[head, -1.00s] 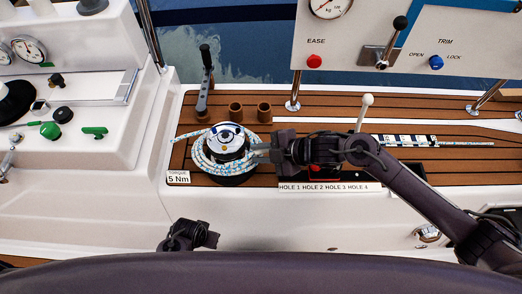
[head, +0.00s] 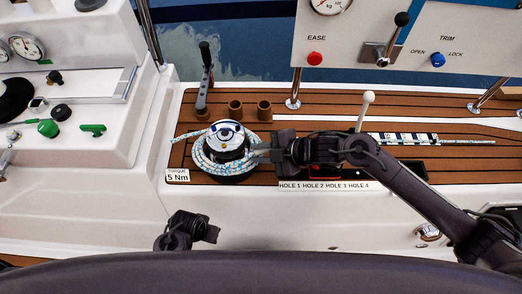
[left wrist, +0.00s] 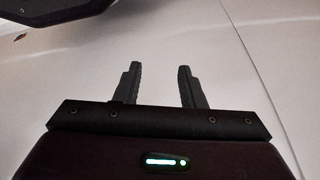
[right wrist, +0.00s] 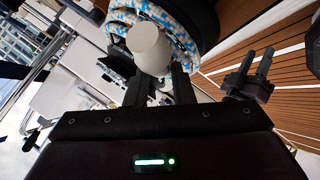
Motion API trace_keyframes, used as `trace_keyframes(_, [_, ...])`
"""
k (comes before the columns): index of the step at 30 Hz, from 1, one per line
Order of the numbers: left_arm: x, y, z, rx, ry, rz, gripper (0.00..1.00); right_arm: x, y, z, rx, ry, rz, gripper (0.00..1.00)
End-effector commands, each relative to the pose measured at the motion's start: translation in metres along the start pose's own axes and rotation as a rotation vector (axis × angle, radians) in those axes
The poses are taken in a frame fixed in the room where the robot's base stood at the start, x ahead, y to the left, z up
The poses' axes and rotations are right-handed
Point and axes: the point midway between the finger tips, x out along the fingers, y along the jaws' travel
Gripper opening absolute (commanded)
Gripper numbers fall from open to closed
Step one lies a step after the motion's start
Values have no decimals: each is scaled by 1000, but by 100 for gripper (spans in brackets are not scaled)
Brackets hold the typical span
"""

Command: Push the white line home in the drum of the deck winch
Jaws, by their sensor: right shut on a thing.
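The deck winch's drum (head: 227,137) has a silvery top and stands on the teak deck at centre left. White-and-blue rope (head: 212,165) is wound around it, with a tail to the left. My right gripper (head: 258,152) is at the drum's right side, low beside the wraps.
A winch handle (head: 204,80) and brown cups (head: 235,110) stand behind the drum. A torque label (head: 177,176) is in front left. A hole label strip (head: 330,186) and a white-knobbed lever (head: 366,105) are to the right. The ease and trim panel (head: 350,50) rises behind.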

Motion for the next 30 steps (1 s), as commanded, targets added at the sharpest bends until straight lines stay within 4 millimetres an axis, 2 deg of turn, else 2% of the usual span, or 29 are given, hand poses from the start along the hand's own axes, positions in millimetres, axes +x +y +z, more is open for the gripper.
trace_keyframes(12, [-8, 3, 3, 4, -17, 4, 36, 3, -2, 2, 0, 1, 2, 0])
trace_keyframes(30, [-24, 4, -7, 10, -8, 5, 36, 7, -7, 6, 0, 1, 1, 0])
